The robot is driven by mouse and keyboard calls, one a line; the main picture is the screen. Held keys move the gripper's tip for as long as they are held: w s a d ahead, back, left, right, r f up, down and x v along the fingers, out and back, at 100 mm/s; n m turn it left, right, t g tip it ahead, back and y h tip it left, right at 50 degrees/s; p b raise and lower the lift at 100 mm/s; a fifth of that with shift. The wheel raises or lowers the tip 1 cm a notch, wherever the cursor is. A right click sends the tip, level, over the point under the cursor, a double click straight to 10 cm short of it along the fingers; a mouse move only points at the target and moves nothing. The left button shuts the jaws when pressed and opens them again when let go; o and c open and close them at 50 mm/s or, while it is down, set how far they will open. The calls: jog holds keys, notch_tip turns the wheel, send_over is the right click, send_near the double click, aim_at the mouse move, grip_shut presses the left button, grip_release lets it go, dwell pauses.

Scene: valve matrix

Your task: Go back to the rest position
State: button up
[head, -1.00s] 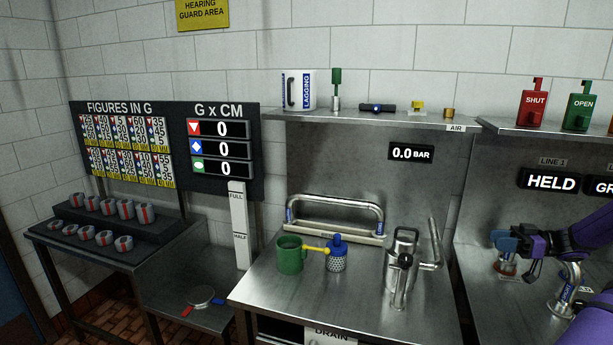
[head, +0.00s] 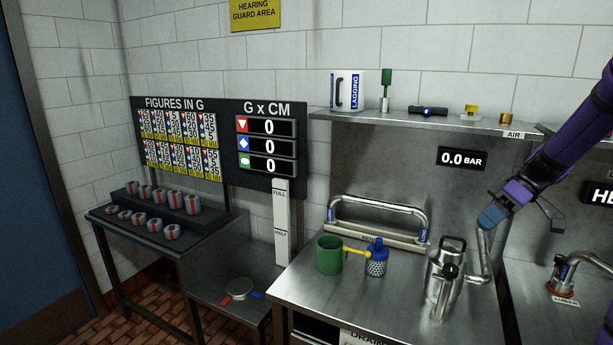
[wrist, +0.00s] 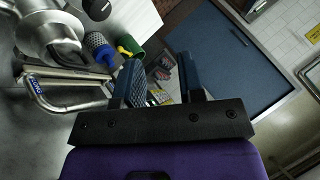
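My purple arm comes in from the right in the head view, and my gripper (head: 490,217) hangs in front of the back panel, beside the upper end of the bent steel pipe (head: 482,250). The wrist view shows its two blue fingers (wrist: 160,80) apart with nothing held between them. From the head view I cannot tell how far the gripper is from the pipe. The amber-labelled curved pipe (head: 590,262) stands on the right bench, apart from the gripper.
The bench holds a steel vessel (head: 442,275), a green mug (head: 329,255), a blue-topped mesh cylinder (head: 376,262) and a large pipe handle (head: 380,204). A shelf (head: 440,123) runs above. A blue door (head: 40,190) stands at far left. Brick floor (head: 130,305) shows at lower left.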

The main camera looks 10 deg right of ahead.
jog(key=s+a+r+m+h, duration=0.2)
jog(key=s+a+r+h, duration=0.15)
jog(key=a, duration=0.35)
jog(key=s+a+r+m+h, duration=0.1)
jog(key=s+a+r+h, duration=0.3)
jog(key=a, duration=0.4)
jog(key=s+a+r+m+t, duration=0.2)
jog(key=s+a, duration=0.1)
jog(key=s, duration=0.3)
jog(key=s+a+r+m+t+h, duration=0.1)
jog(key=s+a+r+m+t, duration=0.1)
jog(key=s, duration=0.4)
jog(key=shift+s+a+r+t, duration=0.3)
jog(key=shift+a+r+t, duration=0.1)
jog(key=shift+a+r, duration=0.2)
jog(key=shift+o, duration=0.5)
jog(key=shift+h, duration=0.25)
